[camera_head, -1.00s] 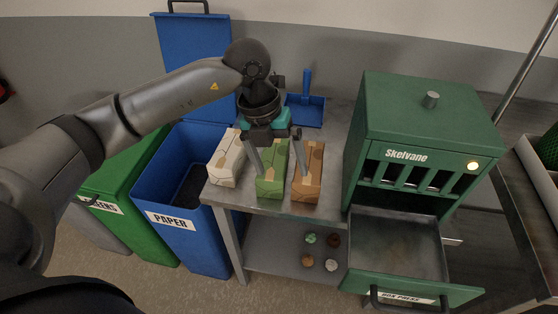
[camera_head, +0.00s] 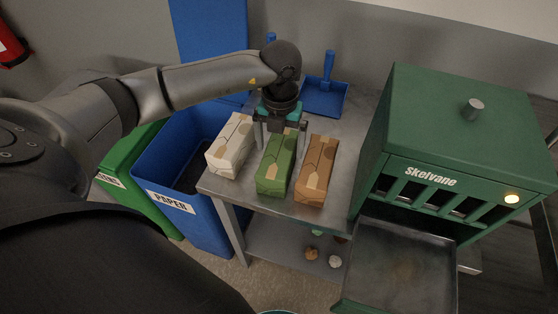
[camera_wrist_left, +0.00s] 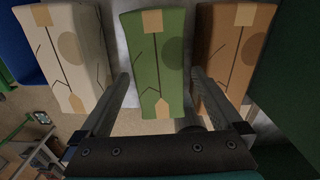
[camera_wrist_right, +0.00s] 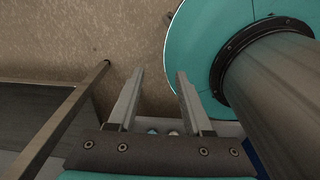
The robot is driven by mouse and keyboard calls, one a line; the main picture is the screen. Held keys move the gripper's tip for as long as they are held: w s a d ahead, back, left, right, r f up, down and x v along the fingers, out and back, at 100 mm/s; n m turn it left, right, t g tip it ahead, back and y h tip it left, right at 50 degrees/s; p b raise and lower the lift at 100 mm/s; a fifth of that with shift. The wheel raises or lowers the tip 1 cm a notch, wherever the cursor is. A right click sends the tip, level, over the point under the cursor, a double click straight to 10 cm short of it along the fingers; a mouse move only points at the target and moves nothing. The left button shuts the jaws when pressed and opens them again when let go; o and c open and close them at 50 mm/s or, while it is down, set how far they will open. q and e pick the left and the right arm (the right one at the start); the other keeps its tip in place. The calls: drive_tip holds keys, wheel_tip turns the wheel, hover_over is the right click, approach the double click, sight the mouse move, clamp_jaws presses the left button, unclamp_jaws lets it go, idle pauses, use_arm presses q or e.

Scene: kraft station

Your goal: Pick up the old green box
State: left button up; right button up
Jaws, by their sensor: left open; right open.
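The green box (camera_head: 276,172) stands on the metal table in the middle of a row of three, with a tan patch and dark lines on it. It also shows in the left wrist view (camera_wrist_left: 158,60). My left gripper (camera_head: 280,140) is open and empty, pointing down at the far part of the green box. In the left wrist view its fingers (camera_wrist_left: 161,76) lie to either side of that box, with no clear contact. How deep the fingertips reach is hard to tell. My right gripper (camera_wrist_right: 160,74) is open and empty above the floor, away from the boxes.
A cream box (camera_head: 230,148) stands close on the left and a brown box (camera_head: 317,172) close on the right. The green Skelvane machine (camera_head: 462,140) stands further right. A blue dustpan (camera_head: 325,97) lies behind. A blue paper bin (camera_head: 180,190) stands left of the table.

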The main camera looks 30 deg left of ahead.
use_arm(q)
drive_tip(key=shift+s+f+b, duration=0.1)
drive_tip(key=shift+f+b, duration=0.35)
drive_tip(key=shift+f, duration=2.35)
drive_tip(key=c, duration=1.1)
